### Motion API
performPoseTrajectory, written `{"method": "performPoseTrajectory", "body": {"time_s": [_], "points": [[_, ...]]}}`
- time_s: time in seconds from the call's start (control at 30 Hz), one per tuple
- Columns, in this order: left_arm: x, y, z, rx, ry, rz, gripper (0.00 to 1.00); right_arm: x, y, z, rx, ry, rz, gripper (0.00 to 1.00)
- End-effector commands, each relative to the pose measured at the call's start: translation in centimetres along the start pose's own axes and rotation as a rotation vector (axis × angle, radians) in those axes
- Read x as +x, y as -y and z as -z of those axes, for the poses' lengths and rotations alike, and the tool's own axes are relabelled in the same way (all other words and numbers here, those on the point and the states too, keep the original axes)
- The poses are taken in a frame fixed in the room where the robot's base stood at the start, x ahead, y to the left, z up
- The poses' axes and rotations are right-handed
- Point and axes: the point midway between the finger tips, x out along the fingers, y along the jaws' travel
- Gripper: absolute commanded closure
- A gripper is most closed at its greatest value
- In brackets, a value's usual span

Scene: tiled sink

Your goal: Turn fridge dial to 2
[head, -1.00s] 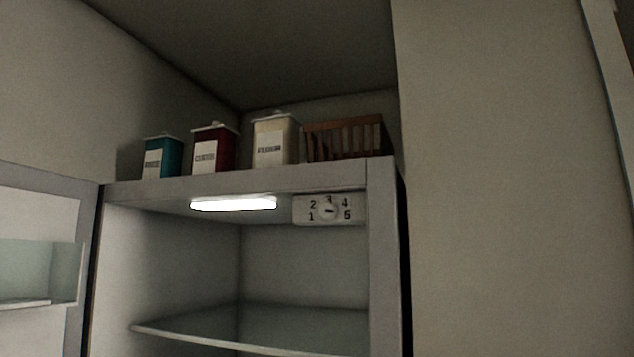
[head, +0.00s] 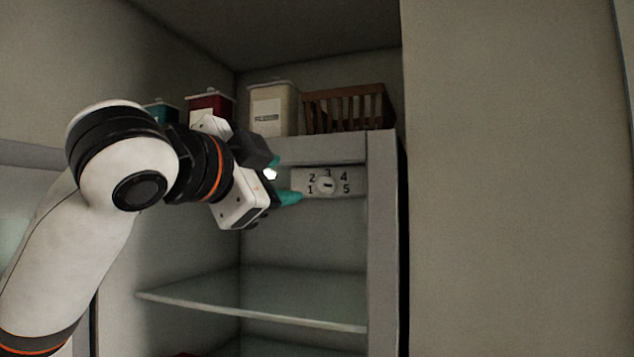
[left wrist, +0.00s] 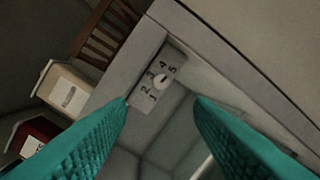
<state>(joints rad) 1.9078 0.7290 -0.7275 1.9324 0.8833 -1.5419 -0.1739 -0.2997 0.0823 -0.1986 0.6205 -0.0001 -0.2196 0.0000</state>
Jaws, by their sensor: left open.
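The fridge dial (head: 326,185) is a round white knob on a white panel marked 1 to 5, at the upper right inside the open fridge. Its dark mark points right, toward the 5 side, in the head view. The dial also shows in the left wrist view (left wrist: 160,78), ahead of and between the fingers. My left gripper (head: 284,178) has teal fingertips, is open and empty, and is just left of the dial panel. The fingers seem apart from the knob. My right gripper is not in view.
Canisters, including a cream one (head: 274,108), and a brown slatted basket (head: 347,108) stand on top of the fridge. A glass shelf (head: 260,305) lies below the dial. The fridge's right side wall (head: 382,230) is close to the dial. The space below the dial is clear.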

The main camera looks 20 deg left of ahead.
Motion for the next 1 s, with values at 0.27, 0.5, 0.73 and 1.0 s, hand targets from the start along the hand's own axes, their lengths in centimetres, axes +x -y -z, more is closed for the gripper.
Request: {"method": "performPoseTrajectory", "body": {"time_s": [0.27,0.5,0.73,1.0], "points": [[5.2,-0.3,-0.2,-0.001,-0.003,0.006,0.53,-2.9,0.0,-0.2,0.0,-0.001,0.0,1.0],[9.4,-0.2,-0.2,-0.002,-0.002,0.004,0.53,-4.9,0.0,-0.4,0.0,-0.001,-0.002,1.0],[11.2,0.0,-0.1,-0.001,0.0,0.002,0.53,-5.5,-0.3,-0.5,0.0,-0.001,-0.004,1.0],[11.4,0.1,0.0,-0.001,0.001,0.001,0.53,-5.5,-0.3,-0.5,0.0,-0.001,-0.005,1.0]]}}
